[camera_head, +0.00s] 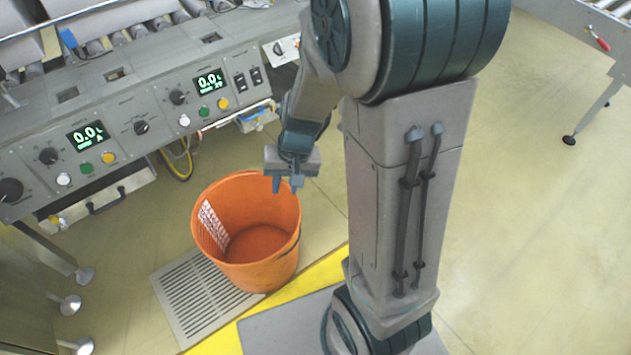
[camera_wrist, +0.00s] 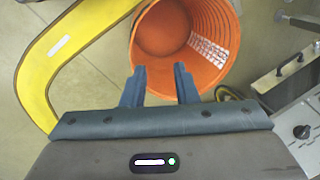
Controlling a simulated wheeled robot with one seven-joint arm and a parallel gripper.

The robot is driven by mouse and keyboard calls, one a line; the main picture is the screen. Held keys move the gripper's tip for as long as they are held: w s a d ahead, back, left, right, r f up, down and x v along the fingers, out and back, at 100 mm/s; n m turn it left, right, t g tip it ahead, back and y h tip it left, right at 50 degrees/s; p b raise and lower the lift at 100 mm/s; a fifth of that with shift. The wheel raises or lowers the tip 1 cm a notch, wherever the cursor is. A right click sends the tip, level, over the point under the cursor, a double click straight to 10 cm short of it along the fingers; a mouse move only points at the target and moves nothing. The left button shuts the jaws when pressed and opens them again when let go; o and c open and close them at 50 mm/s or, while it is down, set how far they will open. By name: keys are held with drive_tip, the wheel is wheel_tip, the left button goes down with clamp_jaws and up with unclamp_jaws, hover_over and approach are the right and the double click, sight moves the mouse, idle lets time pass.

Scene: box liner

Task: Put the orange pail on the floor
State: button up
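The orange pail (camera_head: 235,273) stands upright and empty beside my base, at the floor grate and the yellow strip. A white label shows on its inner wall. My gripper (camera_head: 286,186) is over the pail's far right rim in the head view, fingers pointing down. In the wrist view, my gripper (camera_wrist: 160,68) has its two fingers apart, with the near rim of the pail (camera_wrist: 168,32) by the fingertips. I cannot tell whether a finger touches the rim. The pail's underside is hidden.
A grey control panel (camera_head: 125,120) with displays and knobs runs along the left, above the floor. A metal grate (camera_head: 195,300) lies under or beside the pail. A yellow strip (camera_head: 318,275) borders my base. The floor (camera_head: 540,200) at right is clear up to a conveyor's leg.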

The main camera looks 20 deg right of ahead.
drive_tip(key=s+d+r+n+h, duration=0.2)
drive_tip(key=s+d+r, duration=0.1)
drive_tip(key=s+r, duration=0.6)
drive_tip(key=shift+s+d+r+n+t+h, duration=0.3)
drive_tip(key=shift+s+r+n, duration=0.1)
drive_tip(key=shift+r, duration=0.45)
